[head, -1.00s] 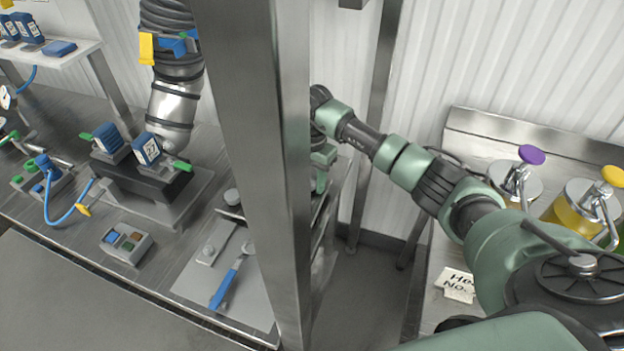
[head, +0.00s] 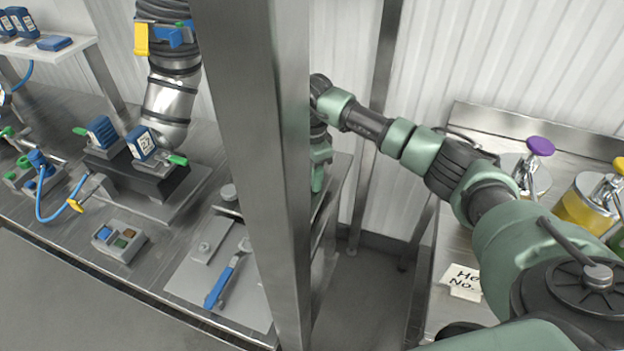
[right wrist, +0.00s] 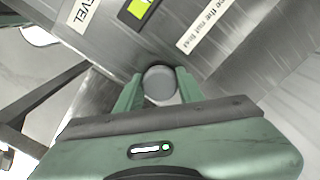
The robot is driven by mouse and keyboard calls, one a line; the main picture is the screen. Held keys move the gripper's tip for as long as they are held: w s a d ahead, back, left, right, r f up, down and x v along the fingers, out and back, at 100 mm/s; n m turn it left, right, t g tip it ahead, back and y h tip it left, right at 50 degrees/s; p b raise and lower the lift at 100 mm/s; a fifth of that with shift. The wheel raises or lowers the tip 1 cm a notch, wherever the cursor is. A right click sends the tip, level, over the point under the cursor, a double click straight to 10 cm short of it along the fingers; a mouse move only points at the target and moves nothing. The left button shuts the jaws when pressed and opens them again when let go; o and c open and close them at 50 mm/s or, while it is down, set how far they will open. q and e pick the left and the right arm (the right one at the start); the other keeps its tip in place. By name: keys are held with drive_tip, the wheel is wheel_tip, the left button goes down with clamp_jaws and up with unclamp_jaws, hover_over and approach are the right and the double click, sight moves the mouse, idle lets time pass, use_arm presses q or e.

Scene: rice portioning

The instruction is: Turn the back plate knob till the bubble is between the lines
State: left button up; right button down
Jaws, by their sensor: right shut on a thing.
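In the right wrist view a round grey knob (right wrist: 160,82) sits between the two green fingers of my right gripper (right wrist: 159,92), which is shut on it. A bright yellow-green level vial (right wrist: 138,8) shows at the top edge, cut off by the frame. Its bubble and lines cannot be made out. In the head view my right gripper (head: 319,172) points down just behind the steel post, which hides the held knob. My left gripper is in neither view.
A steel post (head: 262,170) stands close left of my right gripper. A plate with a blue-handled wrench (head: 222,285) lies left of it, near a button box (head: 118,240). A bench with pump jars (head: 583,205) is at right. Labels (right wrist: 205,27) flank the vial.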

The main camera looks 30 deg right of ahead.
drive_tip(key=m+b, duration=0.1)
drive_tip(key=m, duration=0.2)
drive_tip(key=shift+m+b, duration=0.35)
drive_tip(key=shift+m, duration=1.05)
drive_tip(key=shift+r, duration=0.1)
drive_tip(key=c, duration=0.9)
unclamp_jaws()
wheel_tip(320, 180, up, 8)
drive_tip(key=shift+f+b, duration=0.15)
drive_tip(key=shift+b, duration=0.8)
